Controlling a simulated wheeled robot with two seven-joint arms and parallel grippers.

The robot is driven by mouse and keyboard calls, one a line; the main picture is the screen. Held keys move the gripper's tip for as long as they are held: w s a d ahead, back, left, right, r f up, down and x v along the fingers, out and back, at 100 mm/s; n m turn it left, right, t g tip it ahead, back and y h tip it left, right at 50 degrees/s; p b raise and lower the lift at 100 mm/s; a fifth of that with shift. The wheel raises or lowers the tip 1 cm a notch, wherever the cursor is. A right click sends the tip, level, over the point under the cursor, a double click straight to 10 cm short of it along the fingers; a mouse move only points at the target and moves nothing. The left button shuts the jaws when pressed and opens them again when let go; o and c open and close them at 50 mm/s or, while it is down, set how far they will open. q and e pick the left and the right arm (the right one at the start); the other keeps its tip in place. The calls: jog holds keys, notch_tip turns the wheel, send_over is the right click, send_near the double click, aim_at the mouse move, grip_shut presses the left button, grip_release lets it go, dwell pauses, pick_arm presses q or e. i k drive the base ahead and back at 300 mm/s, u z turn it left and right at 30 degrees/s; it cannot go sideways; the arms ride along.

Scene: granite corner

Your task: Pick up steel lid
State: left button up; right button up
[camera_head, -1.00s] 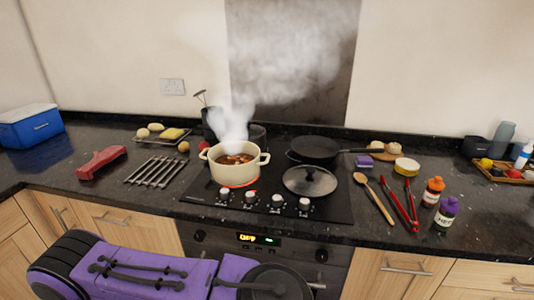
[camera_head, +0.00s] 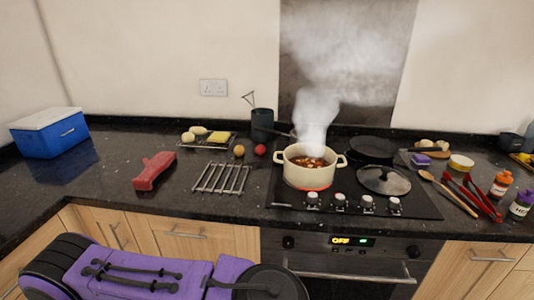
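The steel lid (camera_head: 384,180) lies on the front right of the black hob. It is round, with a dark glassy middle, a pale rim and a knob on top. A cream pot (camera_head: 308,168) stands to its left on a glowing red burner, with brown stew inside and steam rising. A purple and black arm of mine crosses the bottom left of the view, well in front of the counter. Neither gripper's fingers can be seen, and nothing touches the lid.
A black frying pan (camera_head: 373,149) sits just behind the lid. To the right are a wooden spoon (camera_head: 448,192), red tongs (camera_head: 474,196) and bottles (camera_head: 500,185). A metal trivet (camera_head: 221,178) and a red object (camera_head: 154,171) lie left. The left counter front is clear.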

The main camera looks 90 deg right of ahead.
aim_at(385, 181)
jog(key=z, duration=2.4)
